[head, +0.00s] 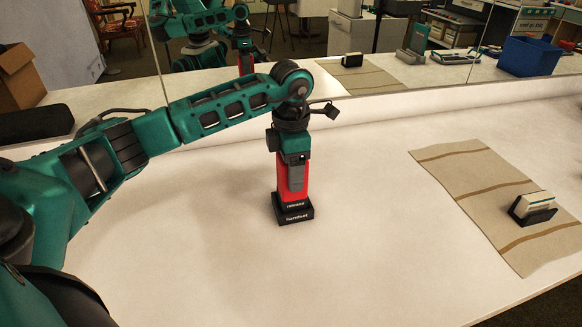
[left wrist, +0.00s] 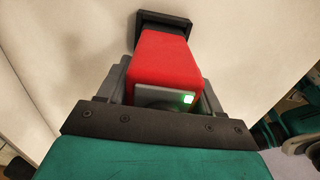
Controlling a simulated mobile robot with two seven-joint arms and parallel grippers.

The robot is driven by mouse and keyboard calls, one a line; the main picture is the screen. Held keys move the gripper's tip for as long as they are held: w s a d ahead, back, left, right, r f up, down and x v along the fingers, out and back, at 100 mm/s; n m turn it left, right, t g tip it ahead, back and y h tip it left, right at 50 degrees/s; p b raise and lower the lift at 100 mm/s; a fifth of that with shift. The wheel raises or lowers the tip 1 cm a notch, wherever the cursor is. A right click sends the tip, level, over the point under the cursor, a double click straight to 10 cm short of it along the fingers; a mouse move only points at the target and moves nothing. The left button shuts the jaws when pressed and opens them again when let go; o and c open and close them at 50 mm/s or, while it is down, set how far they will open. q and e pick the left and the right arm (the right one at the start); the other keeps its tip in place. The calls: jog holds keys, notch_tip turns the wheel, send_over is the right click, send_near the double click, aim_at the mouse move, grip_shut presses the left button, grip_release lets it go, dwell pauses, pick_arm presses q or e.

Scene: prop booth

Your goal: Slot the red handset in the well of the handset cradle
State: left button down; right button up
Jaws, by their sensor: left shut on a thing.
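The red handset (head: 294,180) stands upright, its lower end at the black handset cradle (head: 296,215) on the pale table. A dark band with white lettering lies between the red body and the cradle's lettered front. I cannot tell how deep the handset sits in the well. My left gripper (head: 291,158) is above, shut on the handset's upper part. In the left wrist view the handset (left wrist: 168,62) shows a small green light at its near end, between the fingers (left wrist: 165,88). The cradle (left wrist: 152,20) shows beyond it, partly hidden by the handset. My right gripper is not directly in view.
A beige striped mat (head: 468,192) lies at the right, with a black holder of cards (head: 533,210) on it. A mirror (head: 400,45) along the back reflects the scene. The table around the cradle is clear.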

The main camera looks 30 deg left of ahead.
pick_arm(q)
jog(key=shift+c, duration=0.5)
grip_release()
jog(key=shift+r, duration=0.1)
jog(key=shift+r+p, duration=2.6)
jog(key=shift+r, duration=0.9)
jog(key=shift+s+f, duration=0.1)
